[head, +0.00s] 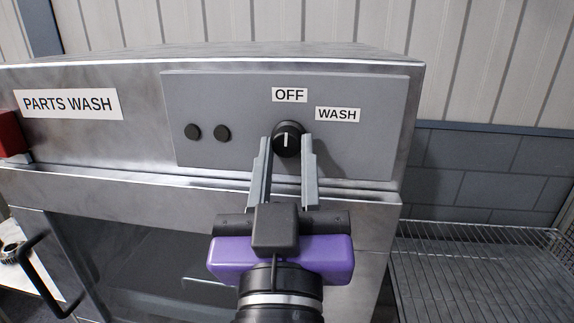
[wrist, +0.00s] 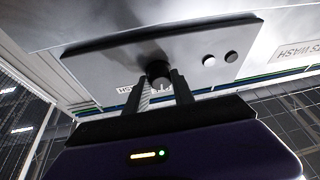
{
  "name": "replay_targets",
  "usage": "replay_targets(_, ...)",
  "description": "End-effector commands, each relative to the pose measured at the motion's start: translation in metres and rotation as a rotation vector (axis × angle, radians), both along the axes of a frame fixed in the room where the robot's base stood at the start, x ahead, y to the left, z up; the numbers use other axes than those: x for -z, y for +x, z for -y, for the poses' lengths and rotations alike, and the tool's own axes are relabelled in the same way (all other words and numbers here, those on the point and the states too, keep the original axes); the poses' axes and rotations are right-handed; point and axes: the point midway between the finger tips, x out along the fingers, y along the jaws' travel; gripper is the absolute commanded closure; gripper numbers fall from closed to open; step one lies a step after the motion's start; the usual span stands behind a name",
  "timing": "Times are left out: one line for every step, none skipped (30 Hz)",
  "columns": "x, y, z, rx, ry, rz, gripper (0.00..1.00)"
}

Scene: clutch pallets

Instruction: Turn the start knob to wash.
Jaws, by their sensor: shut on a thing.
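The start knob (head: 287,136) is a round black knob with a white pointer line, on the grey control panel (head: 240,100) of the parts washer. Its pointer stands about upright, toward the OFF label (head: 289,95). The WASH label (head: 338,115) is up and to the right of the knob. My gripper (head: 286,148) reaches up from below, with one finger on each side of the knob, shut on it. In the wrist view the knob (wrist: 158,72) shows between the two fingertips; its pointer is hidden there.
Two small black buttons (head: 207,133) sit left of the knob on the panel. A red box (head: 11,134) is at the washer's left edge. Below are a glass door and a black handle (head: 45,275). A wire rack (head: 480,240) stands at right.

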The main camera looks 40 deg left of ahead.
Motion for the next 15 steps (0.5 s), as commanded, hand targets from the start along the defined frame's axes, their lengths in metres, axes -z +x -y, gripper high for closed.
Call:
replay_targets(0.0055, -0.0014, -0.0011, -0.003, 0.022, -0.01, 1.0)
replay_targets(0.0059, -0.0014, -0.0012, -0.003, 0.036, -0.019, 1.0)
replay_targets(0.0066, -0.0016, -0.0014, -0.003, 0.057, -0.03, 1.0)
replay_targets(0.0074, -0.0016, -0.0014, -0.003, 0.075, -0.041, 1.0)
replay_targets(0.0077, -0.0017, -0.0016, -0.003, 0.095, -0.053, 1.0)
replay_targets(0.0083, -0.0019, -0.0017, -0.003, 0.121, -0.068, 1.0)
replay_targets(0.0085, -0.0022, -0.0021, -0.004, 0.142, -0.081, 1.0)
replay_targets(0.009, -0.0023, -0.0022, -0.003, 0.163, -0.094, 1.0)
replay_targets(0.009, -0.0026, -0.0025, -0.003, 0.194, -0.112, 1.0)
replay_targets(0.0092, -0.0028, -0.0027, -0.004, 0.217, -0.127, 1.0)
replay_targets(0.0094, -0.0029, -0.0028, -0.003, 0.241, -0.141, 1.0)
replay_targets(0.0095, -0.0031, -0.0034, -0.004, 0.273, -0.162, 1.0)
replay_targets(0.0093, -0.0034, -0.0038, -0.004, 0.298, -0.177, 1.0)
replay_targets(0.0094, -0.0035, -0.004, -0.004, 0.321, -0.191, 1.0)
replay_targets(0.009, -0.0037, -0.0041, -0.004, 0.353, -0.212, 1.0)
